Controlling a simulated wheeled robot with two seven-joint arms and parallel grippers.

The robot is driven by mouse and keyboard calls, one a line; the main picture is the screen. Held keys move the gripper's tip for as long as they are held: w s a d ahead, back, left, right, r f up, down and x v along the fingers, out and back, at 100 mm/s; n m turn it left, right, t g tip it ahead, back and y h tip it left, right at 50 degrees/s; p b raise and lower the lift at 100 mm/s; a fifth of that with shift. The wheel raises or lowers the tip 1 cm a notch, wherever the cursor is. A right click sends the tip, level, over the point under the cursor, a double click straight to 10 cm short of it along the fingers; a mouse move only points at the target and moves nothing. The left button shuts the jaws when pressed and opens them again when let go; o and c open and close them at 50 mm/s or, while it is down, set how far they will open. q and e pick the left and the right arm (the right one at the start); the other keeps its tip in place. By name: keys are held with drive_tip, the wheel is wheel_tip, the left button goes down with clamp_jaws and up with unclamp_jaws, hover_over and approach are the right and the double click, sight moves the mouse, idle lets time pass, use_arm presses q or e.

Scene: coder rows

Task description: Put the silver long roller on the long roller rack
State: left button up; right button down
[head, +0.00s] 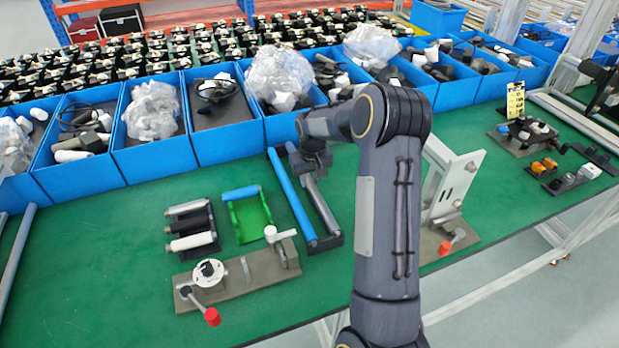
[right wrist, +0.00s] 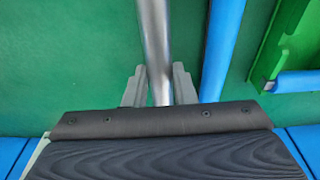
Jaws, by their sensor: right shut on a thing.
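The silver long roller (head: 321,205) lies lengthwise, beside and nearly parallel to the blue long roller (head: 290,197). The dark long roller rack (head: 326,244) shows at their near ends; I cannot tell whether the silver roller touches it. My right gripper (head: 311,164) is at the far end of the silver roller, partly hidden by my arm. In the right wrist view, its fingers (right wrist: 159,86) are shut on the silver roller (right wrist: 155,40), with the blue roller (right wrist: 221,45) close on the right. My left gripper is not in view.
Left of the rack are a green holder (head: 250,220) with a blue short roller (head: 241,192) and a rack of short rollers (head: 191,228). A fixture with a red knob (head: 240,278) stands in front. Blue bins (head: 153,157) line the back.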

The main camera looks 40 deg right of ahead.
drive_tip(key=shift+f, duration=0.3)
idle(0.4)
drive_tip(key=c, duration=1.1)
unclamp_jaws()
drive_tip(key=shift+s+a+r+b, duration=0.1)
drive_tip(key=shift+s+r+b, duration=0.1)
drive_tip(key=shift+r, duration=1.1)
drive_tip(key=shift+s+a+r+b, duration=0.15)
drive_tip(key=shift+r+b, duration=0.1)
drive_tip(key=shift+r, duration=1)
drive_tip(key=shift+s+d+r+b, duration=0.1)
drive_tip(key=shift+s+r+b, duration=0.1)
drive_tip(key=shift+r, duration=1.1)
